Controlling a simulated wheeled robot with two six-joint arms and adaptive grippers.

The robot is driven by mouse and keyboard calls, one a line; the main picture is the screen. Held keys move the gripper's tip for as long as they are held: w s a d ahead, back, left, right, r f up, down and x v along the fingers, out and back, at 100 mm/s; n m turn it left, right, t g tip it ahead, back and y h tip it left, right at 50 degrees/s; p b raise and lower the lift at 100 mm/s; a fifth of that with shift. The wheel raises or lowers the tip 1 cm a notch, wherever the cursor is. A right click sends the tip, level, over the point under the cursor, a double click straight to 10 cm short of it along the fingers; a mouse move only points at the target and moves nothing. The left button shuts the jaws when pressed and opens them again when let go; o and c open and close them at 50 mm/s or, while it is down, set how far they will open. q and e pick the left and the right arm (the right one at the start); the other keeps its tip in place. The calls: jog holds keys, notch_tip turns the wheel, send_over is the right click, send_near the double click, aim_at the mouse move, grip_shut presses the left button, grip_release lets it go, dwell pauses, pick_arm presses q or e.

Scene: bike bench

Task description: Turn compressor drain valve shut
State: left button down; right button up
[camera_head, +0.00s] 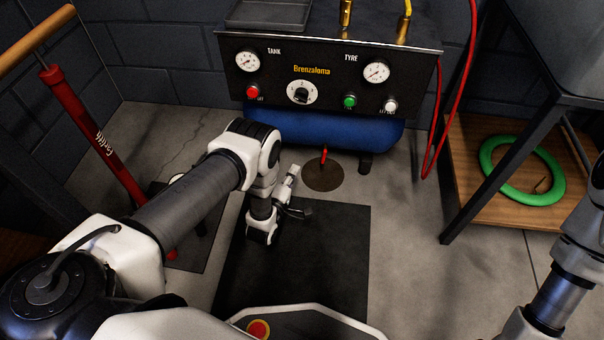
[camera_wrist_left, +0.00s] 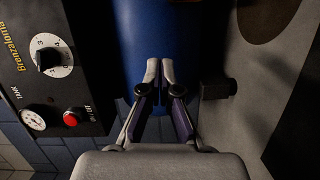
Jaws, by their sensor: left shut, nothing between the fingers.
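The compressor's blue tank (camera_head: 330,132) lies under its black control panel (camera_head: 310,75). A small red lever (camera_head: 323,155), which looks like the drain valve handle, stands below the tank over a brown round patch on the floor. My left gripper (camera_head: 292,172) is low in front of the tank, to the left of the red lever and apart from it. In the left wrist view its fingers (camera_wrist_left: 160,72) are together and empty, in front of the blue tank (camera_wrist_left: 185,35). The red lever does not show there. My right arm is at the right edge, its gripper out of frame.
The brown patch (camera_head: 322,177) is on the concrete floor beside a black mat (camera_head: 290,265). A red pump (camera_head: 95,140) stands at left. A red hose (camera_head: 448,100) hangs right of the compressor. A green ring (camera_head: 488,165) lies on a wooden shelf.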

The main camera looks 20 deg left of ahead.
aim_at(324, 155)
pick_arm(q)
jog(key=w+d+b, duration=0.3)
jog(key=w+b, duration=0.3)
jog(key=w, duration=0.3)
jog(key=shift+d+f, duration=0.25)
jog(key=shift+f, duration=0.1)
